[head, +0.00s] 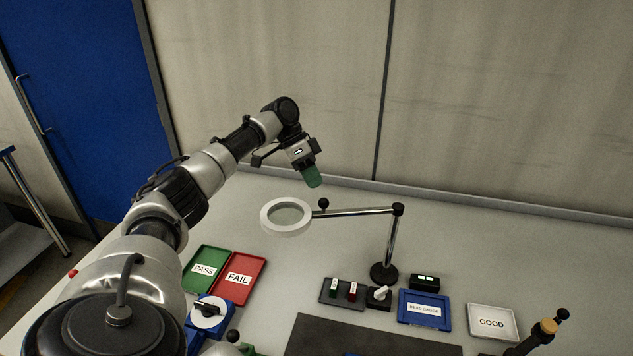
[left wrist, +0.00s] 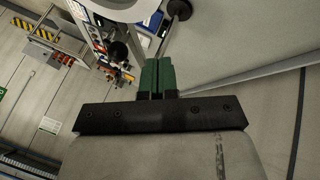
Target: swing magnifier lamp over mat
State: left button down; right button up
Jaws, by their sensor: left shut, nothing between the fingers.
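The magnifier lamp has a white ring head (head: 286,232) on a thin horizontal arm (head: 360,211), carried by an upright post on a round black base (head: 383,272). A black knob (head: 323,203) stands on the arm close to the ring. The ring hangs left of the post, above the bench near the red and green trays. The dark mat (head: 370,340) lies at the front, cut off by the picture's lower edge. My left gripper (head: 313,180) is shut and empty, above and behind the ring, apart from the knob. Its green fingertips (left wrist: 157,75) are together in the left wrist view. My right gripper is not seen.
A green PASS tray (head: 205,284) and red FAIL tray (head: 248,268) lie left of the mat. The bench's back right is clear.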

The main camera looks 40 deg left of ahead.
pick_arm(q)
jog(key=s+d, duration=0.1)
jog(key=s+d+p, duration=0.1)
jog(key=d, duration=0.1)
jog(key=shift+f, duration=0.2)
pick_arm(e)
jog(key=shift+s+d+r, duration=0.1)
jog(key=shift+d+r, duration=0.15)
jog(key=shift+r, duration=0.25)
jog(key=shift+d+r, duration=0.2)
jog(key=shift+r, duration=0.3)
